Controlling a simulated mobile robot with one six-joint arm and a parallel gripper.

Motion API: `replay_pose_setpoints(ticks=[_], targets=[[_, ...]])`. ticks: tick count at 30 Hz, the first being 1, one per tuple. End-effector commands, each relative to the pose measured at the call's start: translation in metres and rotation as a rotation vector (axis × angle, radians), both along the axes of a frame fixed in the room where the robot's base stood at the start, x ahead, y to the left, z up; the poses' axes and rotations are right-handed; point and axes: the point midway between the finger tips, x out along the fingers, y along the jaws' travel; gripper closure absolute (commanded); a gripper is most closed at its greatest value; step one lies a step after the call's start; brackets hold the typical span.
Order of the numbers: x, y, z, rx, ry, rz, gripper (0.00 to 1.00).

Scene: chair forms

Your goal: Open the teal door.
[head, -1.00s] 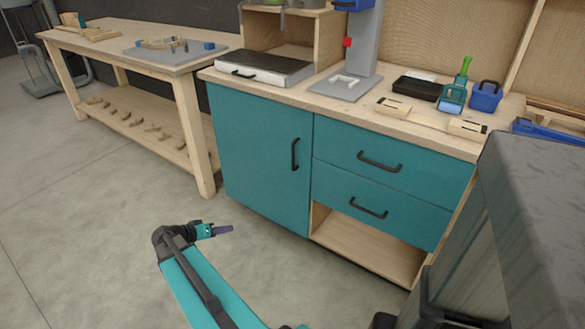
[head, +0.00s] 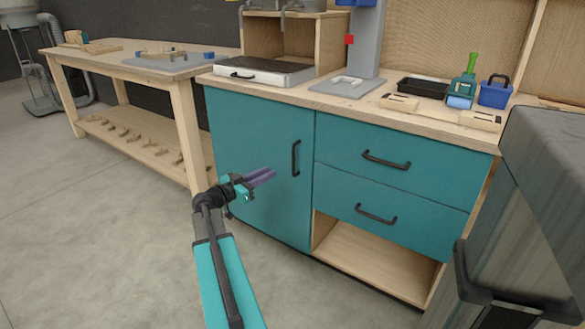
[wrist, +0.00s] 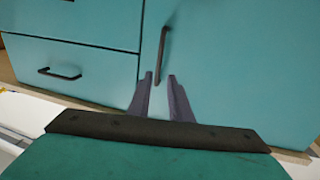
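The teal door (head: 262,150) is the left front of the workbench cabinet and is shut. Its black vertical handle (head: 296,158) sits near the door's right edge. In the wrist view the handle (wrist: 162,55) stands upright just beyond my fingertips, and the door (wrist: 225,70) fills the right side. My gripper (head: 272,175) is left of the handle and a little below it in the head view, pointing toward it. In the wrist view my gripper's purple fingers (wrist: 160,76) are apart with nothing between them. The gripper does not appear to touch the handle.
Two teal drawers (head: 385,160) with black handles are right of the door, above an open shelf (head: 375,262). A wooden table (head: 130,58) stands at the left. A dark grey box-like body (head: 545,160) is close at the right. Floor (head: 100,240) is clear at left.

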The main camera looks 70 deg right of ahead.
Motion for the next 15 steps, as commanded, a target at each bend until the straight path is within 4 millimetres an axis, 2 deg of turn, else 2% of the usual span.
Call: replay_pose_setpoints(ticks=[15], targets=[[-0.0028, -0.0048, 0.0008, -0.003, -0.001, -0.002, 0.81]])
